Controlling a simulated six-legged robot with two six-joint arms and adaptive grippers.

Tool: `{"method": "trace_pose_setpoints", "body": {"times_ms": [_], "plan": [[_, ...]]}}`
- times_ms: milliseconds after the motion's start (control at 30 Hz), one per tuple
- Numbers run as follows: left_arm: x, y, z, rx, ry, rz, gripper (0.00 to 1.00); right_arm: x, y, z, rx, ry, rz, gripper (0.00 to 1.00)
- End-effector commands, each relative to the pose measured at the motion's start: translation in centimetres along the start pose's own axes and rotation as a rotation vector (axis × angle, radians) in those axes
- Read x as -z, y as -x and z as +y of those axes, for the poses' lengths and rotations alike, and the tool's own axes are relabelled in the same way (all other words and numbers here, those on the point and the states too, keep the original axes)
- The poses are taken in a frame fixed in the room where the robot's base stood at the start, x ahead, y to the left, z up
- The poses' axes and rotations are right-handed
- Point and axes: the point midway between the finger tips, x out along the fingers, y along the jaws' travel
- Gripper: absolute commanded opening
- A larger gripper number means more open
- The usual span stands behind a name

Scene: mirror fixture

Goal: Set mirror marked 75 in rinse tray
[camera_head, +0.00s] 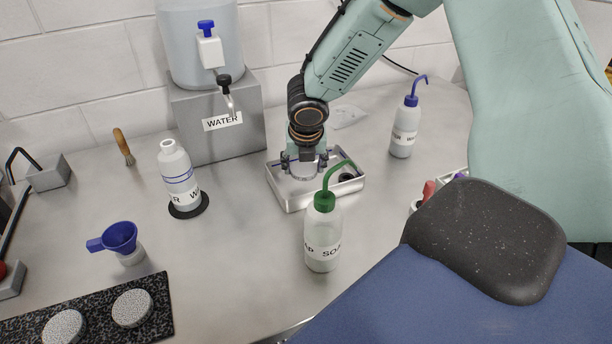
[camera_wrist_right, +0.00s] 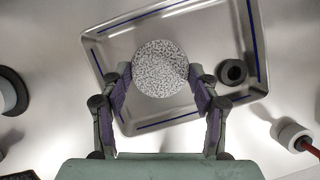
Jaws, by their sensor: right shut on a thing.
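The rinse tray (camera_head: 296,203) is a shallow metal tray with blue lines inside, in the middle of the bench. My right gripper (camera_head: 304,165) reaches down into it from above. In the right wrist view the gripper (camera_wrist_right: 160,85) is shut on a round speckled grey disc, the mirror (camera_wrist_right: 160,62), held flat between its two fingers. The disc is over the floor of the tray (camera_wrist_right: 215,40); I cannot tell whether it touches. No 75 mark shows on it. A small dark ring (camera_wrist_right: 232,71) lies in the tray's right part. My left gripper is not in view.
A green-capped soap bottle (camera_head: 322,240) stands close in front of the tray. A blue-capped bottle (camera_head: 405,130) stands behind right. A white bottle (camera_head: 178,178), blue funnel (camera_head: 121,237) and dark slab (camera_head: 90,318) with two speckled discs are left. Bare bench lies between funnel and soap bottle.

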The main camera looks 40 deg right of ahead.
Motion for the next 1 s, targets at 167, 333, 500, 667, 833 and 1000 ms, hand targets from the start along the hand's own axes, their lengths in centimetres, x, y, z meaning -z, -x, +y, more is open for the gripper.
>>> {"method": "trace_pose_setpoints", "body": {"times_ms": [167,333,500,667,833,1000], "plan": [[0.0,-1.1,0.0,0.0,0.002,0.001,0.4,0.9,-2.6,-0.1,0.002,0.004,0.001,0.2],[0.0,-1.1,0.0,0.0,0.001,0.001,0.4,0.9,-2.9,-0.2,0.0,0.0,0.0,0.2],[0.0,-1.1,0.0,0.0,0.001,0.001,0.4,0.8,-3.0,-0.2,0.001,0.0,0.0,0.2],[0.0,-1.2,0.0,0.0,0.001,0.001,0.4,0.9,-3.0,-0.2,0.001,0.0,0.0,0.71],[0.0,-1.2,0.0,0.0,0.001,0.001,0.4,0.9,-3.0,-0.2,0.001,0.0,0.0,0.84],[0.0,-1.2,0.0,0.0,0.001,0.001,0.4,0.9,-3.0,-0.2,0.001,0.0,0.0,0.84]]}}
